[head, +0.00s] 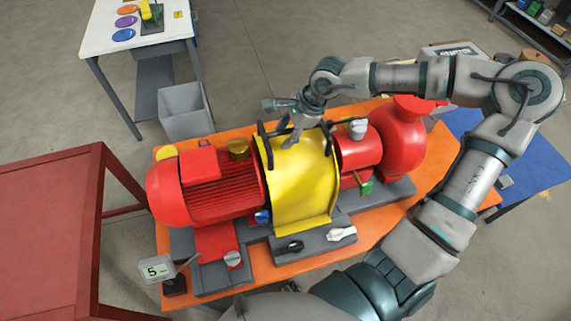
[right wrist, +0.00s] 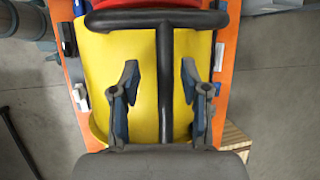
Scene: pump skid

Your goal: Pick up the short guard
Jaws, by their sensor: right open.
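The short guard is a curved yellow cover (head: 300,185) over the middle of the red pump set in the head view. It also fills the middle of the right wrist view (right wrist: 105,70). A black handle (right wrist: 165,50) with a crossbar stands on it; in the head view part of the handle is hidden by my gripper. My right gripper (head: 287,124) is at the top of the guard, over the handle. In the right wrist view its two fingers (right wrist: 160,82) are apart, one on each side of the handle's bar, with gaps on both sides. My left gripper is not in view.
The red motor (head: 210,190) is left of the guard and the red pump (head: 398,140) right of it. All stand on an orange table (head: 285,273). A red table (head: 45,225) is at the left, a grey bin (head: 185,110) and white table (head: 125,40) behind.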

